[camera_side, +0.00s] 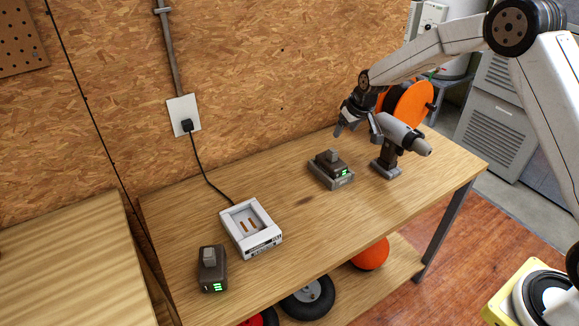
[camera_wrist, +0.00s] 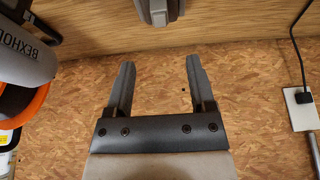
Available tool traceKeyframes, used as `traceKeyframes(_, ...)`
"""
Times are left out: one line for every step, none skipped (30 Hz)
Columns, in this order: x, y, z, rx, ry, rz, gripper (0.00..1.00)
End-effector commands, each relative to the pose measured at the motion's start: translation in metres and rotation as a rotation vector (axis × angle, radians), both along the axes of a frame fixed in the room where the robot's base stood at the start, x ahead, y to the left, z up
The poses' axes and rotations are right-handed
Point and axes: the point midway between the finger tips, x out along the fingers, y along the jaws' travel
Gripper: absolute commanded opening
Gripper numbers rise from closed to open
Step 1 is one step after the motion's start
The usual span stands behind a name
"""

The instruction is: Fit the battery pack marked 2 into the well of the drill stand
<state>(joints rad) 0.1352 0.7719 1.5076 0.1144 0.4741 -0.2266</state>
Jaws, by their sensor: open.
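A dark battery pack (camera_side: 334,160) with a grey top block and green lights sits in a low grey base (camera_side: 341,182) toward the far side of the bench; its mark is too small to read. A second dark pack (camera_side: 212,272) with green lights and what looks like a 1 stands at the near left. A grey drill (camera_side: 400,135) stands upright on a grey foot (camera_side: 386,169). My gripper (camera_side: 356,128) is open and empty above and behind the far pack, left of the drill. In the wrist view, its spread fingers (camera_wrist: 156,75) point toward a grey-and-dark part (camera_wrist: 160,10), cut by the top edge.
A white charger (camera_side: 250,230) with copper contacts, corded to a wall outlet (camera_side: 183,115), sits near the left pack. An orange disc (camera_side: 410,104) stands behind the drill. The chipboard wall is close behind my gripper. The bench middle is clear.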

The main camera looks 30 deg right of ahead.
Motion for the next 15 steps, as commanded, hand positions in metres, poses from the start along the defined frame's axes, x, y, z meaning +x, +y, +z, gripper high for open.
traceKeyframes(0.0, 0.0, 0.0, 0.0, 0.0, 0.0, 0.7)
traceKeyframes(0.0, 0.0, 0.0, 0.0, 0.0, 0.0, 0.7)
traceKeyframes(-0.001, 0.0, 0.0, 0.0, 0.0, 0.0, 0.7)
traceKeyframes(-0.001, 0.001, 0.001, 0.0, 0.001, 0.0, 0.7)
traceKeyframes(-0.002, 0.001, 0.001, 0.0, 0.001, 0.0, 0.7)
traceKeyframes(-0.005, 0.002, 0.002, 0.0, 0.003, 0.0, 0.7)
traceKeyframes(-0.007, 0.003, 0.003, 0.0, 0.005, 0.0, 0.7)
traceKeyframes(-0.009, 0.004, 0.004, 0.0, 0.006, 0.0, 0.7)
traceKeyframes(-0.014, 0.006, 0.006, 0.001, 0.008, -0.001, 0.7)
traceKeyframes(-0.017, 0.008, 0.007, 0.001, 0.011, -0.001, 0.7)
traceKeyframes(-0.022, 0.009, 0.009, 0.001, 0.014, 0.0, 0.7)
traceKeyframes(-0.029, 0.012, 0.012, 0.001, 0.019, 0.001, 0.7)
traceKeyframes(-0.034, 0.014, 0.014, 0.001, 0.022, 0.001, 0.7)
traceKeyframes(-0.041, 0.017, 0.016, 0.001, 0.027, 0.001, 0.7)
traceKeyframes(-0.05, 0.02, 0.019, 0.002, 0.032, 0.001, 0.7)
